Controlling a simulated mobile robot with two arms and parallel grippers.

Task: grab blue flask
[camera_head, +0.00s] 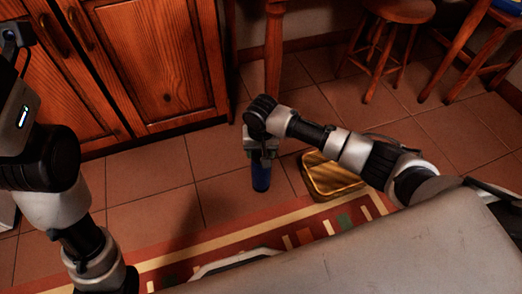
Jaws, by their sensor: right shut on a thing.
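The blue flask (261,176) hangs upright below my right gripper (260,155), in the middle of the head view. The right gripper points down and is shut on the flask's top, which the jaws hide. Floor tiles show behind the flask; I cannot tell how high above the floor it is. My left arm comes in at the left edge and runs down to the bottom left. Its gripper is outside the picture.
A yellowish rectangular basket or tin (330,178) is right of the flask, partly behind my right arm. A patterned rug (270,238) lies in front. Wooden cabinets (150,60) stand at the back left, a round stool (400,10) at the back right. Tiles between are clear.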

